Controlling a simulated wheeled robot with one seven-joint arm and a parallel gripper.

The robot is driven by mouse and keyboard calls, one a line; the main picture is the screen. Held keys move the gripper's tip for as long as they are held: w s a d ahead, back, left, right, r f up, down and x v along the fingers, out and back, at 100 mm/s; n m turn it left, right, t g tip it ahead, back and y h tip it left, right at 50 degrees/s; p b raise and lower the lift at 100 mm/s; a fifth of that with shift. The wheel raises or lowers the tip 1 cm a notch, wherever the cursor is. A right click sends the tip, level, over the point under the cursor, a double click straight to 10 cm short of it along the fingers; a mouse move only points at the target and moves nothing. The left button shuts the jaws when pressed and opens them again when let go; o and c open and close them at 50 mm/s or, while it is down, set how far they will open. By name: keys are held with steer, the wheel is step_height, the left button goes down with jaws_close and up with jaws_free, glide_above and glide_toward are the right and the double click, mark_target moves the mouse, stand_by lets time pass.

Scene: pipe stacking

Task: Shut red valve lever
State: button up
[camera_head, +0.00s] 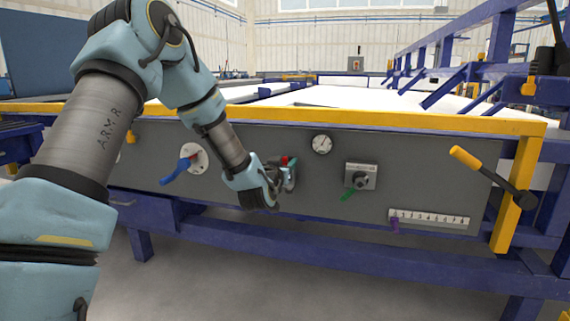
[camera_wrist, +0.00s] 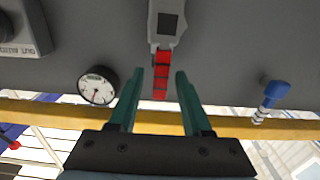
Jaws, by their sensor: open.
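The red valve lever (camera_wrist: 161,75) hangs from a grey valve body (camera_wrist: 167,20) in the wrist view and points toward the yellow rail. In the head view only a small red part (camera_head: 284,160) shows; my wrist and gripper hide most of the valve. My gripper (camera_wrist: 160,73) is open. Its two green fingers stand on either side of the red lever, with a visible gap on each side. I cannot tell how deep the lever sits between them. In the head view my gripper (camera_head: 284,176) is close to the grey panel (camera_head: 260,142).
A round gauge (camera_head: 322,144) is close to the lever. A blue lever (camera_head: 178,170) is on the left. A yellow rail (camera_head: 400,121) tops the panel.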

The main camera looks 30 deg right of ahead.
steer(key=shift+c, duration=0.4)
jaws_close()
stand_by(0.9)
